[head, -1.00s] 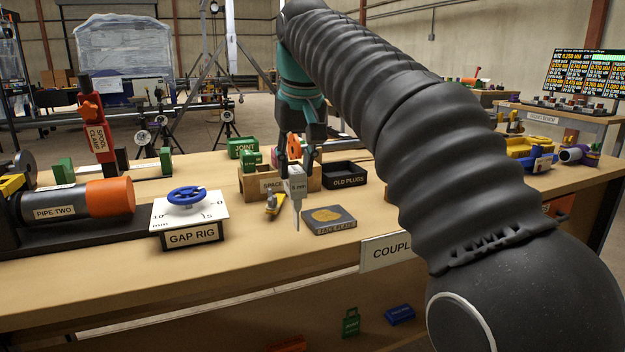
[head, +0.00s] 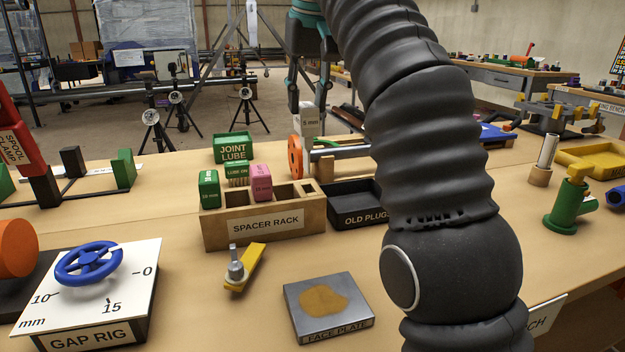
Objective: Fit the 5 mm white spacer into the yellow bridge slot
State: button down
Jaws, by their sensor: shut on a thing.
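The white spacer (head: 308,126), marked 5 mm, is upright between the fingers of my gripper (head: 307,108). My gripper is shut on it, above and behind the spacer rack. The lower part of the spacer is hard to make out beside an orange disc (head: 296,157). I cannot identify the yellow bridge or its slot for certain. A small yellow piece with a grey knob (head: 252,265) lies on the table in front of the rack.
The wooden spacer rack (head: 222,240) holds green and pink spacers. A black old-plugs tray (head: 358,217) stands beside it. A face plate (head: 350,325) lies in front, and the gap rig (head: 130,290) is at the left.

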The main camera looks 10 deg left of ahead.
aim_at(310, 145)
jog(key=shift+s+d+f, duration=0.1)
jog(key=shift+f, duration=0.5)
jog(key=shift+s+d+f, duration=0.1)
jog(key=shift+f, duration=0.45)
jog(key=shift+w+a+f+b, duration=0.1)
jog(key=shift+f+b, duration=1.65)
jog(key=shift+f, duration=2.2)
jog(key=c, duration=0.8)
grip_release()
jog(key=shift+r, duration=0.35)
jog(key=p+v, duration=0.3)
jog(key=v, duration=0.6)
jog(key=shift+r+p, duration=0.2)
jog(key=shift+p, duration=0.15)
jog(key=shift+v, duration=1.25)
